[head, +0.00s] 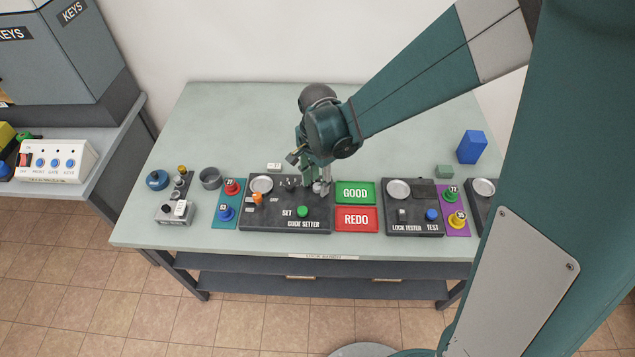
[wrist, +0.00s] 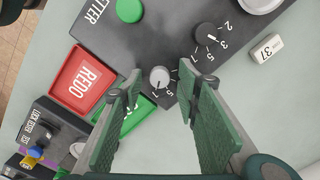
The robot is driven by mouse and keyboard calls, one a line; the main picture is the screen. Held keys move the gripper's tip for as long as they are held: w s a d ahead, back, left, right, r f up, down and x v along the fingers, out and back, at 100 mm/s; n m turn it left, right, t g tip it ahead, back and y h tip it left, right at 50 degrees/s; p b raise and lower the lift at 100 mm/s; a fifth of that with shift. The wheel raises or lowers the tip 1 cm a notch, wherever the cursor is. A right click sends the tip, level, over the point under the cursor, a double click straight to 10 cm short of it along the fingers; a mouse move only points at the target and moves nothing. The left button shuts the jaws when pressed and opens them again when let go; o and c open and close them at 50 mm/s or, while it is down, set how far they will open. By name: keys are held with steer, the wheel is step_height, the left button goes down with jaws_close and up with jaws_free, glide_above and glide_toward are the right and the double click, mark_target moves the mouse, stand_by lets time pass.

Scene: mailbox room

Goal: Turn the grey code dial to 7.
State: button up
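The grey code dial (wrist: 160,78) is a small round knob on the dark code setter panel (wrist: 165,28), with numbers printed beside it. Its pointer setting is too small to read surely. In the wrist view my gripper (wrist: 161,74) is open, with one green-padded finger on each side of the dial and a visible gap to it. In the head view my gripper (head: 321,185) is low over the panel's right end and largely hides the dial. A black dial (wrist: 207,36) with numbers around it sits beside the grey one.
The green GOOD tray (head: 355,192) and red REDO tray (head: 356,219) lie right of the panel. The green set button (head: 302,211) is at its front. A white tag marked 37 (wrist: 266,47) lies behind the panel. The lock tester (head: 414,218) stands further right.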

mark_target(318, 186)
step_height(318, 186, up, 11)
steer(key=shift+r, duration=0.2)
stand_by(0.6)
steer(key=shift+d, duration=0.1)
stand_by(0.4)
steer(key=s+d+r+n+t, duration=0.2)
steer(key=s+d, duration=0.3)
steer(key=d, duration=0.3)
steer(key=s+d+r+n+t, duration=0.2)
steer(key=s+d+r+n, duration=0.2)
steer(key=d, duration=0.4)
steer(key=s+d+r+n+t, duration=0.3)
steer(key=s+d+r, duration=0.2)
steer(key=d, duration=0.3)
steer(key=shift+s+d+n, duration=0.15)
steer(key=shift+s+n, duration=0.15)
steer(key=shift+s, duration=0.3)
stand_by(2.5)
